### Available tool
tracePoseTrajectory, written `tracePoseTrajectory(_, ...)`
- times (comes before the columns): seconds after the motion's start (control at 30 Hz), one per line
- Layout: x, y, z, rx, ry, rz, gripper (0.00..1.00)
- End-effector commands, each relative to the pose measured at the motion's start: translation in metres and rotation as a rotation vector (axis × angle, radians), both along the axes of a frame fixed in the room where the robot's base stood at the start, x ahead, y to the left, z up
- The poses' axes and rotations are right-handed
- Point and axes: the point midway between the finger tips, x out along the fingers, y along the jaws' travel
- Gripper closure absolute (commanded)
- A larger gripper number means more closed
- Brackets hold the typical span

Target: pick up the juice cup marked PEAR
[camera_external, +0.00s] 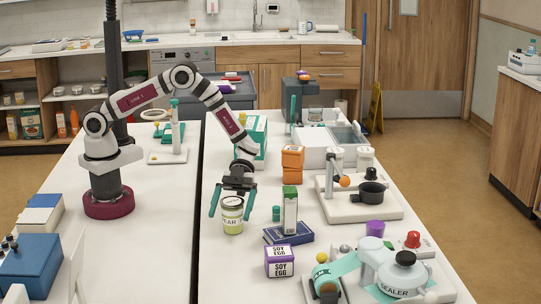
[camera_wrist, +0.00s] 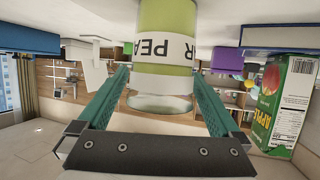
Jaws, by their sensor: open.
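The juice cup marked PEAR (camera_external: 232,221) stands upright on the white table, with green juice, a white label and a pale lid. My gripper (camera_external: 231,205) is above the cup and open, with one teal finger on each side of it. In the wrist view the cup (camera_wrist: 165,45) appears upside down between the two fingers (camera_wrist: 160,90), its label partly reading PEAR. Gaps show between the fingers and the lid end. Whether either finger touches the cup cannot be told.
A green APPLE carton (camera_wrist: 283,105) stands right of the cup, also seen in the external view (camera_external: 290,210) beside a dark blue box (camera_external: 288,234). The table left of the cup is clear.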

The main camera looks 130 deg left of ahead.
Motion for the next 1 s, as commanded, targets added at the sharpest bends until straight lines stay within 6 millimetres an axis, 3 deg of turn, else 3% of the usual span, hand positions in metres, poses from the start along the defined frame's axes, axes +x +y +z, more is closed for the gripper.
tracePoseTrajectory(0.27,0.0043,-0.0074,-0.0036,0.000,0.000,0.001,0.00)
tracePoseTrajectory(0.77,0.0041,-0.0072,-0.0033,0.000,0.000,0.001,0.88)
tracePoseTrajectory(1.0,0.0042,-0.0071,-0.0021,0.000,0.000,0.001,0.89)
